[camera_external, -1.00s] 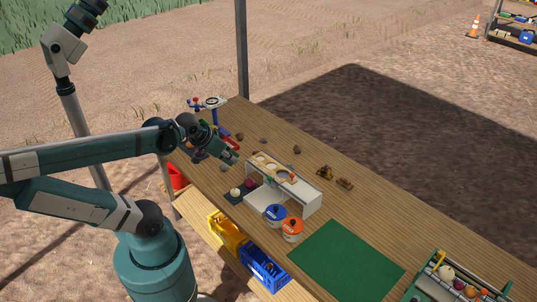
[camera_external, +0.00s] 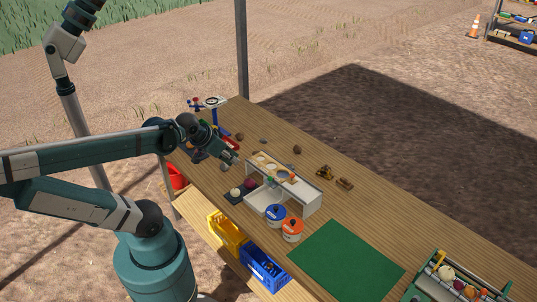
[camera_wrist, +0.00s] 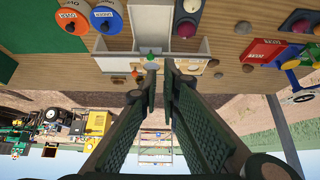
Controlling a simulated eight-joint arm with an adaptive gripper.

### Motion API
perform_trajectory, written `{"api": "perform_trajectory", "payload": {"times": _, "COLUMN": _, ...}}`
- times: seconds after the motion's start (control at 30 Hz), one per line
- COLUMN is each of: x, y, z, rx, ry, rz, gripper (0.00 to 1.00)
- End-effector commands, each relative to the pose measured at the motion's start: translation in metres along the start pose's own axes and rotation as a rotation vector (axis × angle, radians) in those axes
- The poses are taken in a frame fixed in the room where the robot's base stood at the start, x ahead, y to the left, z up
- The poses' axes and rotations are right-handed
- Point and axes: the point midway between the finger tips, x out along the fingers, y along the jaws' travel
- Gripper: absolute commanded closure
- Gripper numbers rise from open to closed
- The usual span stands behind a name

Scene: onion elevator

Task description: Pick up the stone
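Several small stones lie on the wooden table. A grey-brown one (camera_wrist: 243,28) lies to the right of the white box in the wrist view, and a grey one (camera_external: 223,168) lies just below my gripper (camera_external: 232,160) in the external view. Brown stones (camera_external: 297,150) and (camera_external: 239,136) lie farther back. I cannot tell which stone is meant. My gripper also shows in the wrist view (camera_wrist: 160,66), its two fingers apart with a gap between the tips. Nothing is visible held between them. It hangs above the table beside the white box.
A white box with compartments (camera_external: 312,200) stands close to the right of my gripper. A blue pot (camera_external: 275,216) and an orange pot (camera_external: 292,230) stand in front of it. A green mat (camera_external: 345,262) lies to the right. A red-and-blue stand (camera_external: 214,115) is behind left.

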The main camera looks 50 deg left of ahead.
Motion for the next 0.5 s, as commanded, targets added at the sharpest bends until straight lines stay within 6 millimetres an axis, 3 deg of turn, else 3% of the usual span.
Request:
{"api": "perform_trajectory", "payload": {"times": 0.03, "x": 0.0000, "y": 0.0000, "z": 0.0000, "rx": 0.000, "ry": 0.000, "rz": 0.000, "gripper": 0.85}}
{"api": "perform_trajectory", "payload": {"times": 0.27, "x": 0.0000, "y": 0.0000, "z": 0.0000, "rx": 0.000, "ry": 0.000, "rz": 0.000, "gripper": 0.57}}
{"api": "perform_trajectory", "payload": {"times": 0.5, "x": 0.0000, "y": 0.0000, "z": 0.0000, "rx": 0.000, "ry": 0.000, "rz": 0.000, "gripper": 0.57}}
